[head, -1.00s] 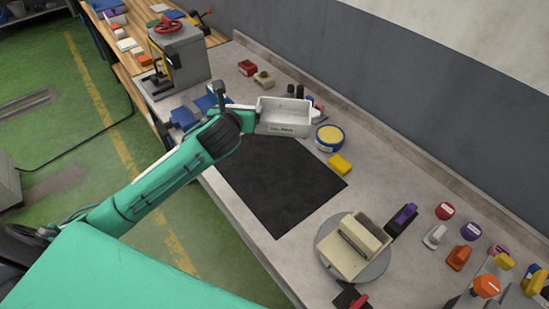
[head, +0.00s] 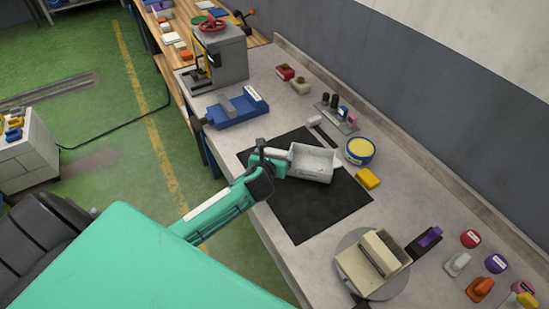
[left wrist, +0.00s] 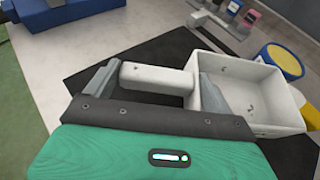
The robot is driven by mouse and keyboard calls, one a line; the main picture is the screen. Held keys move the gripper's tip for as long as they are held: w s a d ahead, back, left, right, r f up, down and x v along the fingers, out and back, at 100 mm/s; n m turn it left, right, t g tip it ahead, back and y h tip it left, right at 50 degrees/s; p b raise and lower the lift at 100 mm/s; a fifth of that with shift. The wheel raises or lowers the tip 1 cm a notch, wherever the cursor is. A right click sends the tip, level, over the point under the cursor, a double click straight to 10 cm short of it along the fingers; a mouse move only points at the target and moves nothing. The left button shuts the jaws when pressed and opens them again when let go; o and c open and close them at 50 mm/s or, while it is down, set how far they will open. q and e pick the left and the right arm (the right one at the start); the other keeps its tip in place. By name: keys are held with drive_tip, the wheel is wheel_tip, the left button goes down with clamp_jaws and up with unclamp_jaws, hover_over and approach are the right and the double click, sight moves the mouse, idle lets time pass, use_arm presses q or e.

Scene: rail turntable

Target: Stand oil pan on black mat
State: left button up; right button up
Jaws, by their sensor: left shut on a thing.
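The oil pan (head: 313,162) is a pale grey-white open box with a handle. My left gripper (head: 270,160) is shut on its handle. In the left wrist view the pan (left wrist: 250,95) is upright and looks empty, with its handle between the fingers (left wrist: 155,85). The black mat (head: 305,215) lies flat on the bench, and the pan is over its upper part. I cannot tell whether the pan touches the mat. My right gripper is not in view.
A yellow-and-blue round tin (head: 360,152) and a yellow block (head: 368,178) stand right of the mat. A round turntable (head: 350,285) with a beige part is nearer. The mat's near part is clear.

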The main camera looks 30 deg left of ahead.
use_arm(q)
drive_tip(key=shift+f, duration=1.25)
drive_tip(key=o, duration=1.1)
drive_tip(key=b+v, duration=0.1)
drive_tip(key=v, duration=1.1)
drive_tip(key=shift+b, duration=0.4)
